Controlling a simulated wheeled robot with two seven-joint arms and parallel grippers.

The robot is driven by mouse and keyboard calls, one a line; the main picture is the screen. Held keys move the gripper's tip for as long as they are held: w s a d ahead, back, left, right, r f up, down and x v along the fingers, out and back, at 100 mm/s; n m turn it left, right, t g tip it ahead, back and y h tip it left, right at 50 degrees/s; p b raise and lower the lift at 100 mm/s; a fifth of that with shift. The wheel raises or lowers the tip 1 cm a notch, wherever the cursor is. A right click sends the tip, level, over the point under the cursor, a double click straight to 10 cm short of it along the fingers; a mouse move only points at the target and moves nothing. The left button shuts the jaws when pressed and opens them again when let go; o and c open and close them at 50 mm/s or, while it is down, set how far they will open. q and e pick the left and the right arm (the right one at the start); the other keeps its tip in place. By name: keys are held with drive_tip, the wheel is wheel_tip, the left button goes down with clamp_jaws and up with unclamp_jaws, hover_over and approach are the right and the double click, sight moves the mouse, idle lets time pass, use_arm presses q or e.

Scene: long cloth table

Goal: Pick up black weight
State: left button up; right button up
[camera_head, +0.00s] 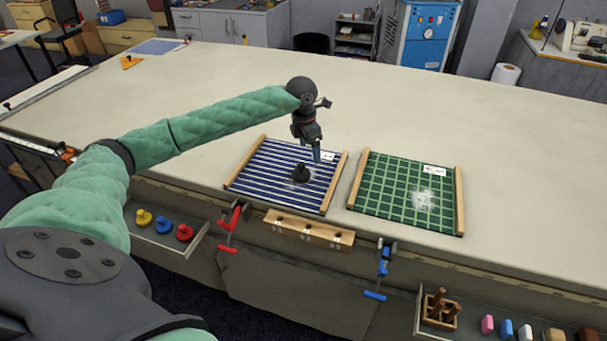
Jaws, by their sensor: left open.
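The black weight (301,174) stands upright on the blue-and-white striped cloth (270,168), a little right of that cloth's middle. My left arm reaches in from the left, and my left gripper (316,156) points down above and slightly to the right of the weight. Its jaws are open and empty. From this angle I cannot tell the exact height between the fingertips and the weight. My right gripper is not in view.
A green checked cloth (385,195) with a white powdery patch lies to the right. A tray with yellow, blue and red weights (184,232) hangs at the front left. A wooden block with holes (308,230) sits at the front edge. The table's far side is mostly clear.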

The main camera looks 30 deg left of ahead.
sight(301, 164)
use_arm(q)
drive_tip(key=shift+s+a+f+g+y, duration=0.1)
drive_tip(key=shift+s+a+g+y, duration=0.1)
drive_tip(key=shift+s+a+g, duration=0.25)
drive_tip(key=shift+s+a+g+y, duration=0.15)
drive_tip(key=shift+s+a+y, duration=0.1)
drive_tip(key=shift+s, duration=0.3)
drive_tip(key=shift+s+f, duration=0.1)
drive_tip(key=shift+f, duration=0.05)
drive_tip(key=shift+f+p, duration=0.6)
drive_tip(key=shift+f, duration=0.5)
drive_tip(key=shift+s+f+p, duration=0.1)
drive_tip(key=shift+f+p, duration=0.2)
drive_tip(key=shift+p, duration=0.05)
wheel_tip(301, 164, down, 4)
drive_tip(key=p, duration=0.2)
drive_tip(key=shift+s+p, duration=0.1)
drive_tip(key=shift+p, duration=0.3)
drive_tip(key=shift+f, duration=0.35)
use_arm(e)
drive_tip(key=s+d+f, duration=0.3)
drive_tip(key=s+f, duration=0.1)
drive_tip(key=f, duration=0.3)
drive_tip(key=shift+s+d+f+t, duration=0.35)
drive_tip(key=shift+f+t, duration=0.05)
use_arm(q)
drive_tip(key=c, duration=1.3)
drive_tip(key=shift+c, duration=0.4)
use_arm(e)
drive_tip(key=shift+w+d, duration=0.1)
